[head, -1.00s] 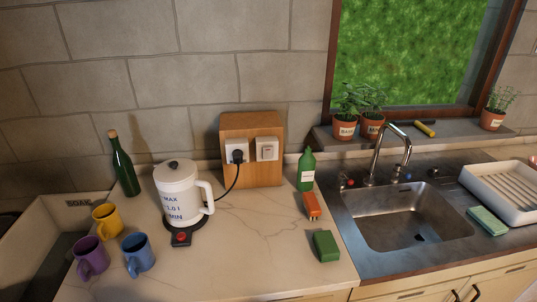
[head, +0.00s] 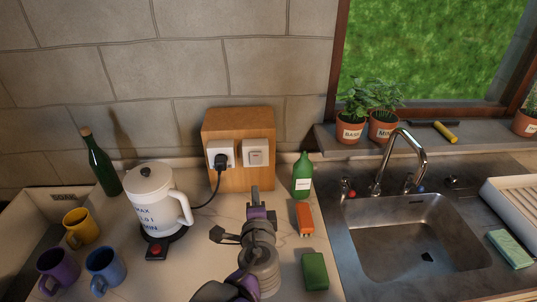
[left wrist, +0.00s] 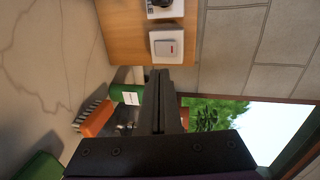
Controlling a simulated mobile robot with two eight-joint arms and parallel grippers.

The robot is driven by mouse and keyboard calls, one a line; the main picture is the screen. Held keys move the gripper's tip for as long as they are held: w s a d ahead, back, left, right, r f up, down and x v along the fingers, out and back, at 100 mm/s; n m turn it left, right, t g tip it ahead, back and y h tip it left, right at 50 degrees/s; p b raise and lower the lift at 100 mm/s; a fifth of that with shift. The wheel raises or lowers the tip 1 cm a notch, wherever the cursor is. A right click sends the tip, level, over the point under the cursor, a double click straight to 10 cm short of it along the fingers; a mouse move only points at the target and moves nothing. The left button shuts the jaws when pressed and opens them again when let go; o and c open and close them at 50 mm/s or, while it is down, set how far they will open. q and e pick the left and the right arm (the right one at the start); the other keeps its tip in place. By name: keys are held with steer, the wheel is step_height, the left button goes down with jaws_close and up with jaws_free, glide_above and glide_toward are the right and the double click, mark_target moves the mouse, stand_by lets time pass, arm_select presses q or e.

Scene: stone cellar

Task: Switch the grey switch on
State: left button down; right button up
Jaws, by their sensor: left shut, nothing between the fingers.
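The grey switch (head: 256,155) is a pale rocker in a square white plate on the front of a wooden box (head: 238,119). In the left wrist view the switch (left wrist: 168,48) shows a small reddish mark on its rocker. A socket (head: 212,150) with a black plug (head: 221,161) sits just left of it. My left gripper (head: 255,191) is shut and empty, in front of the box and below the switch in the head view. In the left wrist view its closed fingers (left wrist: 170,76) point towards the switch plate, apparently apart from it. My right gripper is not in view.
A white kettle (head: 155,205) with a cord to the plug stands left of my arm. A green bottle (head: 302,178), an orange brush (head: 305,218) and a green block (head: 315,271) stand close on the right. Mugs (head: 81,228) are front left; the sink (head: 420,240) is right.

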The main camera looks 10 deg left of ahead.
mark_target(256, 155)
arm_select(q)
steer(key=shift+d+r, duration=0.25)
steer(key=shift+r, duration=0.05)
steer(key=x, duration=0.8)
steer(key=r+x, duration=0.1)
steer(key=x, duration=0.4)
steer(key=shift+w+d, duration=0.1)
steer(key=shift+w, duration=0.05)
steer(key=shift+w+r, duration=0.1)
steer(key=shift+w, duration=0.4)
steer(key=shift+w+a+r+p, duration=0.3)
steer(key=shift+p, duration=0.05)
steer(key=shift+w+f, duration=0.1)
